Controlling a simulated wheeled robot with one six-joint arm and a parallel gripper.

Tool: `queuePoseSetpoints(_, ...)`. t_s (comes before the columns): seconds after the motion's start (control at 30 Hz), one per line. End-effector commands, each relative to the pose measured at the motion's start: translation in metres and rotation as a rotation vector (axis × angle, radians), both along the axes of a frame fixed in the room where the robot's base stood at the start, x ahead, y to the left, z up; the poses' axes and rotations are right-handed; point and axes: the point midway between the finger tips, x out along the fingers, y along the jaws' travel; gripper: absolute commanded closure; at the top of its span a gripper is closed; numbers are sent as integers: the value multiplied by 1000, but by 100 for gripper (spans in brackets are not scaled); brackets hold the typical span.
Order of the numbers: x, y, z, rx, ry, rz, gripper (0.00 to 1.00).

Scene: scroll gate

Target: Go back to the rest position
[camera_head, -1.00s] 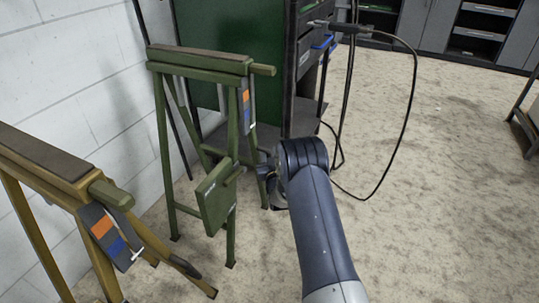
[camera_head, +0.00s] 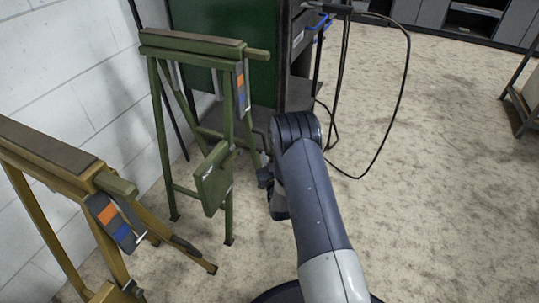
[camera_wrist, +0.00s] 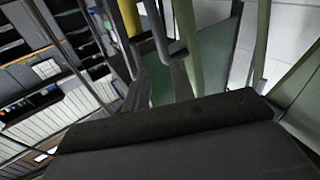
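My arm reaches forward from the bottom of the head view. Its wrist end, with my gripper (camera_head: 264,177), is beside the green trestle stand (camera_head: 190,43), just right of its hinged green plate (camera_head: 212,178). The wrist and elbow hide most of the gripper, so its fingers are not clear. I cannot tell whether it touches the stand. In the wrist view a large dark block fills the lower part, with green and yellow posts beyond it. No held object shows.
A yellow trestle stand (camera_head: 50,160) is at the left by the white brick wall (camera_head: 60,75). A dark cabinet (camera_head: 300,90) with a green side stands behind the green stand. A black cable (camera_head: 400,100) loops down to the floor. The floor (camera_head: 430,210) on the right is clear.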

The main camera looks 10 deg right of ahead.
Motion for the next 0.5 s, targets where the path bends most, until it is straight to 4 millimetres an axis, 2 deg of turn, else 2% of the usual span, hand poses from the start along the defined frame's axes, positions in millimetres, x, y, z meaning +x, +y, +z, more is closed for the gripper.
queuePoseSetpoints(0.33,3,0,0,0,-1,0,76)
queuePoseSetpoints(0.5,21,-1,0,0,-4,0,76)
